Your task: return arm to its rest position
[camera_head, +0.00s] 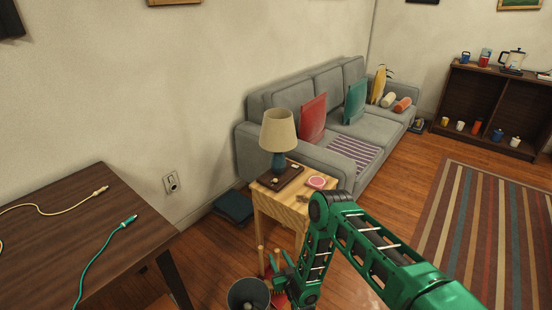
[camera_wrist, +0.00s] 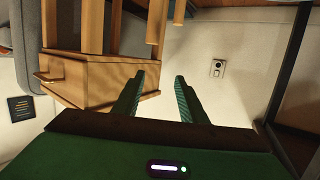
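My green arm reaches in from the lower right of the head view and bends down in front of the wooden side table (camera_head: 270,205). My gripper (camera_head: 280,262) hangs low by the table's legs, above and beside a dark bin (camera_head: 236,300). In the wrist view my gripper (camera_wrist: 157,82) shows two green fingers set apart, with nothing between them. The side table (camera_wrist: 110,78) appears upside down there, close to the left finger; I cannot tell whether they touch.
A lamp (camera_head: 278,133), a dark tray (camera_head: 282,178) and a pink round item (camera_head: 316,182) sit on the side table. A dark desk (camera_head: 110,235) with cables stands left, a grey sofa (camera_head: 318,155) behind. A striped rug (camera_head: 480,235) lies at right.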

